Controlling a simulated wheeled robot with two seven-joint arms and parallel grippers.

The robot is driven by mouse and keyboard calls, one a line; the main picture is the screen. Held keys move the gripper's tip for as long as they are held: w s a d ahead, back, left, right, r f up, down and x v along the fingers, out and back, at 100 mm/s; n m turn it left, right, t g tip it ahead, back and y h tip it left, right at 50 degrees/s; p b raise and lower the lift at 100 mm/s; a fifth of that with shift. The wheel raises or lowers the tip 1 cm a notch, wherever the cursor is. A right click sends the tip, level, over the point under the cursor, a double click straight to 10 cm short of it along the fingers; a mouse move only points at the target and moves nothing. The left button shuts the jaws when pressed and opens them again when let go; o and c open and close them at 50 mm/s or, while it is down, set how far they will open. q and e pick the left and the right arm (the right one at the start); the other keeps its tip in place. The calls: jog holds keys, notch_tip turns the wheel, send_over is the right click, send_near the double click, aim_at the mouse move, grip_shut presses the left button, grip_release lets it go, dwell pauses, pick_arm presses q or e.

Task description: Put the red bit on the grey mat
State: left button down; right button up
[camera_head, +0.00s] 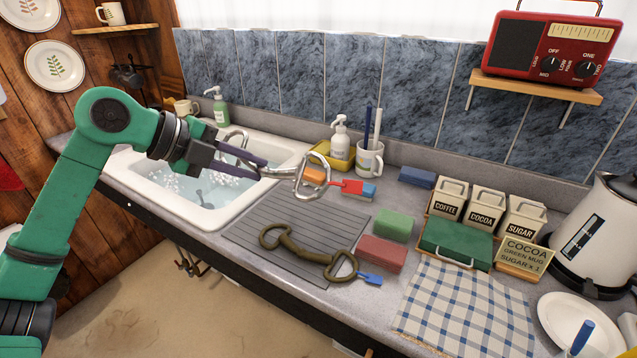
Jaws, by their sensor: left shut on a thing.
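My left gripper (262,170) is shut on the red bit (313,182), a silvery metal bit with a ring at each end and a red tag by its right ring. The gripper holds it in the air over the sink's right side and the back of the grey mat (312,216). The fingers hide part of its bar. The mat is ribbed and lies flat right of the sink. An olive bit (292,246) with a blue tag (370,279) lies across the mat, its right end at the mat's right edge. My right gripper is not in view.
The sink (160,191) holds water. Green (394,224) and dark red (381,253) sponges lie right of the mat. Behind it stand a mug (369,161) and a soap pump (340,140). The mat's back part is bare. A checked cloth (465,309) lies further right.

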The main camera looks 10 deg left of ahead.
pick_arm(q)
jog(key=f, duration=1.8)
jog(key=shift+a+f, duration=0.25)
jog(key=shift+f, duration=0.1)
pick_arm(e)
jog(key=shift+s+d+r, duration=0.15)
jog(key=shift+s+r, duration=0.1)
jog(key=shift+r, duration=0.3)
